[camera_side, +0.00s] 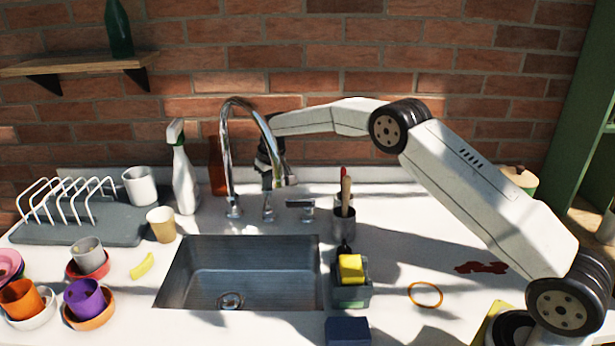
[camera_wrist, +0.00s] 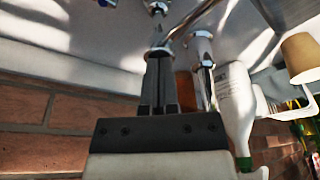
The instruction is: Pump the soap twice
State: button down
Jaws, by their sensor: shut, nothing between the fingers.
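A brown-amber bottle (camera_side: 217,166), perhaps the soap, stands against the brick wall between the white spray bottle and the tap. Its top is hard to make out, and I cannot see a pump clearly. In the wrist view a brown-orange patch (camera_wrist: 184,88) shows just right of my fingers, probably the same bottle. My gripper (camera_side: 267,182) points down behind the tap spout, to the right of the amber bottle and partly hidden by the spout. In the wrist view my gripper (camera_wrist: 160,58) has its fingers together and holds nothing.
A chrome tap (camera_side: 232,150) arches in front of my gripper, close to it. A white spray bottle (camera_side: 184,180) stands left. A sink (camera_side: 250,265), utensil cup (camera_side: 344,220), sponge holder (camera_side: 352,290), dish rack (camera_side: 85,225) and several bowls crowd the counter. The right counter is fairly clear.

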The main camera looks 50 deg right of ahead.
jog(key=shift+r, duration=0.65)
jog(key=shift+r, duration=0.2)
dwell(0.4)
jog(key=shift+w+v, duration=0.25)
jog(key=shift+v, duration=0.7)
jog(key=shift+w+v, duration=0.2)
jog(key=shift+v, duration=0.75)
jog(key=shift+w+v, duration=0.25)
jog(key=shift+v, duration=0.65)
jog(key=shift+s+r, duration=0.1)
jog(key=shift+r, duration=0.1)
jog(key=s+a+f, duration=0.1)
jog(key=s+f, duration=0.1)
jog(key=s, duration=1)
jog(key=s+a+f, duration=0.2)
jog(key=s, duration=1.1)
jog(key=s+a+f, duration=0.1)
jog(key=s+f, duration=0.2)
jog(key=s, duration=1)
jog(key=shift+a+n, duration=0.4)
